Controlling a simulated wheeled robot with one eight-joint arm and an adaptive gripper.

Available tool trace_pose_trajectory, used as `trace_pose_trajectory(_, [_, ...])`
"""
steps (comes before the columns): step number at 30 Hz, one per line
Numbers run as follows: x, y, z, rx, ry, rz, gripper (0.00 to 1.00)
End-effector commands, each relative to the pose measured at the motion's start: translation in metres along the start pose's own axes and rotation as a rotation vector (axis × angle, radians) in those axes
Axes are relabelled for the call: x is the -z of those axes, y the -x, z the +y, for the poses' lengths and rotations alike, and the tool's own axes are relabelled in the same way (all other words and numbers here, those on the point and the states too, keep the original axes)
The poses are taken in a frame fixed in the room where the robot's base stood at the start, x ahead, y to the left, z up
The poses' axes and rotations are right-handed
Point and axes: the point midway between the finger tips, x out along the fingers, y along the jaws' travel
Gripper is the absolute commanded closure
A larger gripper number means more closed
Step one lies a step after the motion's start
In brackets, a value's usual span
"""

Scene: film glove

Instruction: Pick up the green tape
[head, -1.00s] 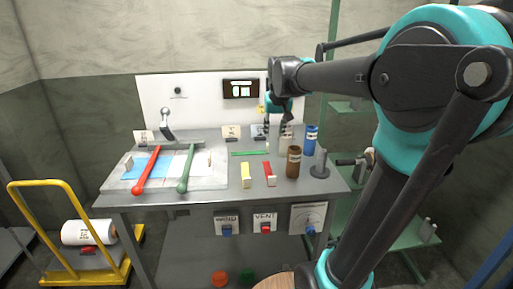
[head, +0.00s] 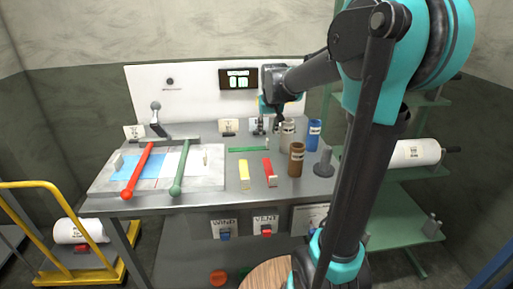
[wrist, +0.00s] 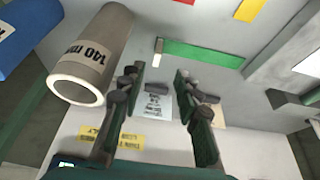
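The green tape (head: 248,149) shows as a thin flat green strip lying on the grey bench, behind the yellow and red pieces. In the wrist view the green tape (wrist: 203,53) has a pale end and lies beyond my fingertips, up and to the right. My gripper (wrist: 158,82) is open, with nothing between its two fingers. In the head view my gripper (head: 277,122) hangs over the back of the bench, to the right of the tape and apart from it. Its fingers are small and partly hard to make out there.
A beige cylinder (wrist: 98,50) stands close beside my gripper, with a blue cylinder (head: 314,134) and a brown cylinder (head: 296,160) nearby. A yellow piece (head: 244,175) and a red piece (head: 269,172) lie in front of the tape. A white back panel (head: 185,100) rises behind.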

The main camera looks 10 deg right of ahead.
Motion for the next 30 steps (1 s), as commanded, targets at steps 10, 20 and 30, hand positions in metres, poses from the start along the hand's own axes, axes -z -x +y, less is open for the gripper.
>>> trace_pose_trajectory(10, [0.0,-0.032,0.001,0.0,0.0,0.0,0.67])
trace_pose_trajectory(20, [0.003,-0.073,0.004,0.0,0.001,0.0,0.67])
trace_pose_trajectory(30, [0.002,-0.081,0.005,0.0,0.001,0.0,0.67])
